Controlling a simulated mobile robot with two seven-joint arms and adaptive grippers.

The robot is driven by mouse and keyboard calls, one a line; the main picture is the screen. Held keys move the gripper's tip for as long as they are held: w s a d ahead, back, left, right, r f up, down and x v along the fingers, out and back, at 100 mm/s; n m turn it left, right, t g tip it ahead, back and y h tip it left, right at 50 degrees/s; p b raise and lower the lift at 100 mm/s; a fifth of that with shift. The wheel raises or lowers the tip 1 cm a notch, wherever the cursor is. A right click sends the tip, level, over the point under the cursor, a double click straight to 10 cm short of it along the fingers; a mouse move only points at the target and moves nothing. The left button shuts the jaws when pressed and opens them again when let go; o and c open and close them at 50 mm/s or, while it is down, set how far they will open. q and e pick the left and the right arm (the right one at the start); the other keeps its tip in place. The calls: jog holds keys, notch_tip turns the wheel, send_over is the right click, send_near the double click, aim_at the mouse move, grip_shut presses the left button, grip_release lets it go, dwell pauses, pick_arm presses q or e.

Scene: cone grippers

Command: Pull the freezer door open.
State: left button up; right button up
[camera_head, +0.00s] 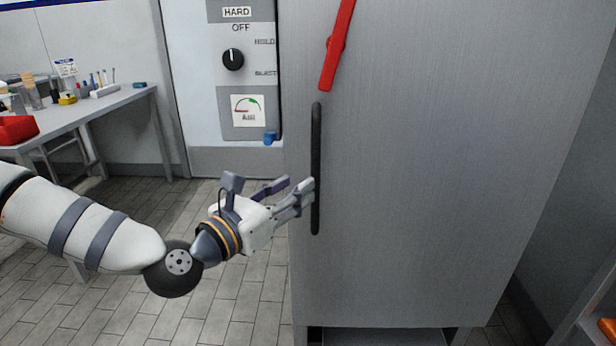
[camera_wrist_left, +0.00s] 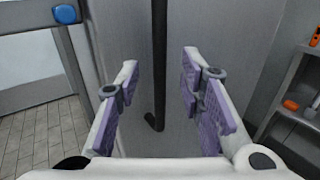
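The freezer door (camera_head: 430,170) is a tall brushed-grey panel, and it looks closed. Its long black vertical handle (camera_head: 316,150) runs along the door's left edge. My left gripper (camera_head: 300,190) is at the handle's lower half, coming from the left. In the left wrist view its two purple-padded fingers (camera_wrist_left: 163,100) are open, with the handle (camera_wrist_left: 160,60) showing upright between them, toward the left finger. The pads do not look closed on it. I cannot tell whether a finger touches the handle. My right gripper is not in view.
A red bar (camera_head: 337,45) is mounted on the door above the handle. A control panel (camera_head: 243,75) with a knob and gauge stands to the left. A table (camera_head: 110,103) with a red bin is at the far left. Tiled floor (camera_head: 230,300) is clear before the freezer.

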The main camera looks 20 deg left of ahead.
aim_at(313, 176)
pick_arm(q)
jog(key=x, duration=0.7)
jog(key=shift+w+f, duration=0.15)
jog(key=shift+w, duration=0.15)
grip_shut()
